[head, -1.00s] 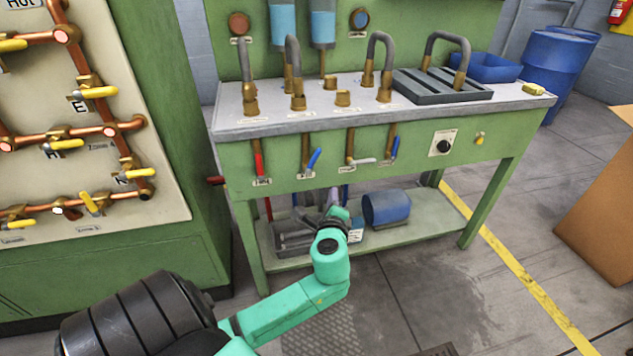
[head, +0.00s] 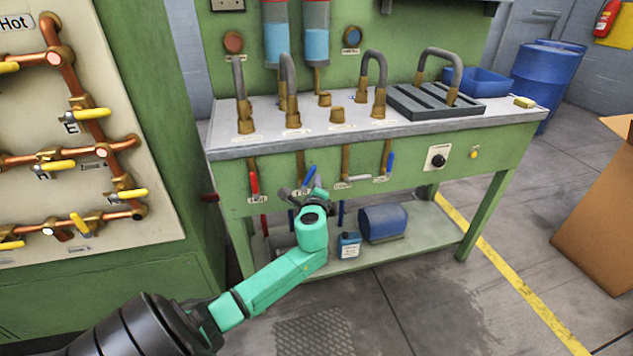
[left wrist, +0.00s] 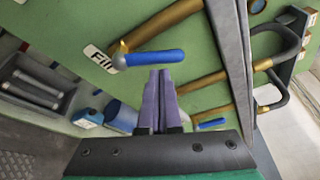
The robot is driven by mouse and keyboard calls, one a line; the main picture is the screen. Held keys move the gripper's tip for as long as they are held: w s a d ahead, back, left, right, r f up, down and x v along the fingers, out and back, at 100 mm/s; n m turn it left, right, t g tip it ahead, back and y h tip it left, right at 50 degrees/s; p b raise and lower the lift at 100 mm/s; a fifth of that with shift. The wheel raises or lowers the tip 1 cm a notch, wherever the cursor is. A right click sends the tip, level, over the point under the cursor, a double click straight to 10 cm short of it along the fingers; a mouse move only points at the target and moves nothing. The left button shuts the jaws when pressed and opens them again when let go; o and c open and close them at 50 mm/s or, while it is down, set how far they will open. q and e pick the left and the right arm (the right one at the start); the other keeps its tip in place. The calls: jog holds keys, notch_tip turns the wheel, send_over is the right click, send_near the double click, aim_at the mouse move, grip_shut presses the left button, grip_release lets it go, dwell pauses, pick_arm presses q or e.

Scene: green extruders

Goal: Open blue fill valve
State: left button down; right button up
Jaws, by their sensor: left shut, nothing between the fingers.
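The blue fill valve handle (head: 311,175) is on the bench's front panel, second lever from the left, slanting down to the left. In the left wrist view, this blue lever (left wrist: 152,58) lies crosswise beside a "Fill" label (left wrist: 100,60). My left gripper (head: 316,192) is just below it in the head view. Its purple fingers (left wrist: 160,76) are shut and empty, with their tips next to the lever's underside in the left wrist view. I cannot tell whether they touch it. My right gripper is not in view.
A red lever (head: 253,182) hangs to the left; a grey lever (head: 358,178) and another blue lever (head: 390,162) are to the right. A blue bottle (head: 348,246) and blue motor-like cylinder (head: 384,222) stand on the lower shelf. A green pipe panel (head: 150,90) stands at left.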

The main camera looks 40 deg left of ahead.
pick_arm(q)
jog(key=shift+w, duration=0.1)
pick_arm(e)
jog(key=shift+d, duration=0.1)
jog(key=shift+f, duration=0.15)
pick_arm(q)
jog(key=shift+n+b, duration=0.3)
jog(key=shift+b, duration=0.25)
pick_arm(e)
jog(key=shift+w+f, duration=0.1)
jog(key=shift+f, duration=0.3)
pick_arm(q)
jog(key=shift+s+a+r+n+t+b, duration=0.15)
jog(key=shift+s+n+t+b, duration=0.15)
jog(key=shift+n+b, duration=0.25)
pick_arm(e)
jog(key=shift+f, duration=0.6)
